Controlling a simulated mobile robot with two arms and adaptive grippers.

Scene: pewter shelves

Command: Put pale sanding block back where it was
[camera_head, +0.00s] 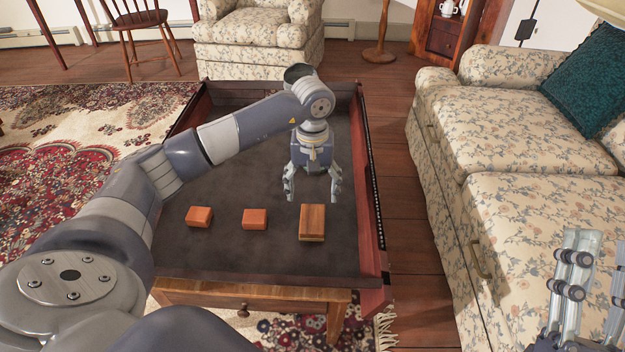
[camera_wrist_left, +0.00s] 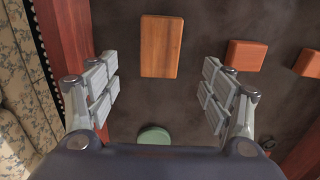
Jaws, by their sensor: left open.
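My left gripper (camera_head: 312,197) is open and empty above the dark tray-like table top (camera_head: 225,245). Its fingers are spread wide, also in the left wrist view (camera_wrist_left: 160,92). A larger brown wooden block (camera_head: 313,218) lies just in front of the gripper, apart from it, and shows in the wrist view (camera_wrist_left: 161,46) beyond the fingertips. A thin paler layer (camera_head: 311,238) shows along its lower front edge; I cannot tell whether this is the pale sanding block. My right gripper (camera_head: 592,270) is at the lower right, partly cut off.
Two smaller orange-brown blocks (camera_head: 199,216) (camera_head: 254,219) lie left of the larger one. A round green thing (camera_wrist_left: 153,135) lies between the fingers in the wrist view. Raised reddish sides (camera_head: 368,185) bound the table top. A flowered sofa (camera_head: 500,180) stands at the right.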

